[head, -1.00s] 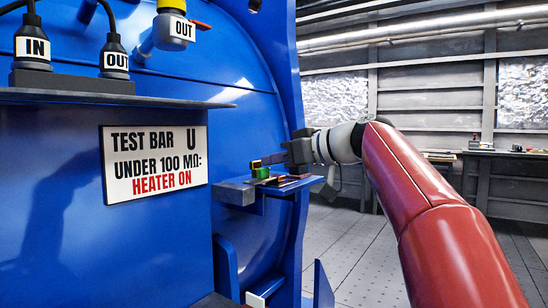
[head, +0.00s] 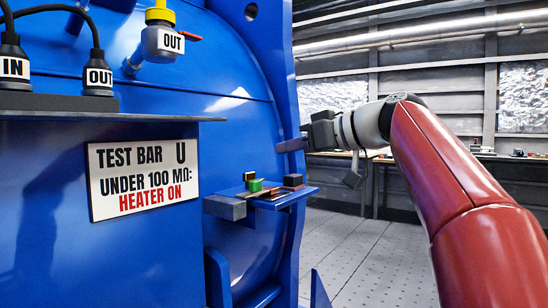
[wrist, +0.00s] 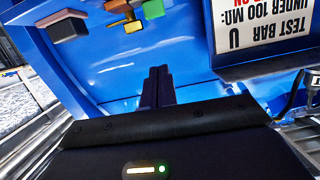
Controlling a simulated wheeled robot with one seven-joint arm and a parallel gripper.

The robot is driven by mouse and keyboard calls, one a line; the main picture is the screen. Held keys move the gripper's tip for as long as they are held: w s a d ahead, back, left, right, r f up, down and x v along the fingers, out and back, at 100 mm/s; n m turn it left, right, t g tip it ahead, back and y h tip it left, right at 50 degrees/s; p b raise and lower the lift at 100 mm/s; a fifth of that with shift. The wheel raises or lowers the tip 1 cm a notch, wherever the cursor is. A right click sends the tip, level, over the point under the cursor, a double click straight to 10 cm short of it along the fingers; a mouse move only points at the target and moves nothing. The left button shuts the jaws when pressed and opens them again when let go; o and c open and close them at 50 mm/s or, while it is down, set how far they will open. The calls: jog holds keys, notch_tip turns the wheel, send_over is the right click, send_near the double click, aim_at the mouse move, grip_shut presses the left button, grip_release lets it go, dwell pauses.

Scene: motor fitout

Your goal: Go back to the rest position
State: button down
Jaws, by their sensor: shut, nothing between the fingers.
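My gripper (head: 292,145) is at the end of my red arm in the head view, beside the blue motor housing. It is above and a little right of a small blue shelf and apart from the things on it. In the wrist view its two dark fingers (wrist: 158,86) are together with nothing between them.
A sign (head: 143,178) and a ledge (head: 150,117) with IN and OUT plugs are at left. The floor (head: 370,260) at right is clear.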

jog(key=s+d+f+m+g+h, duration=0.1)
jog(key=s+d+f+m+h, duration=0.2)
jog(key=s+f, duration=0.6)
jog(key=s+d+f+m+g+h, duration=0.1)
jog(key=s+d+f+m+h, duration=0.2)
jog(key=f, duration=1.5)
jog(key=s+d+f+m+g+h, duration=0.1)
jog(key=s+d+f+m+h, duration=0.2)
jog(key=s+f, duration=1.1)
jog(key=m+h, duration=0.1)
jog(key=h, duration=0.2)
jog(key=shift+s+f+g, duration=0.35)
jog(key=shift+g, duration=0.05)
jog(key=c, duration=2.1)
grip_release()
jog(key=shift+c, duration=0.2)
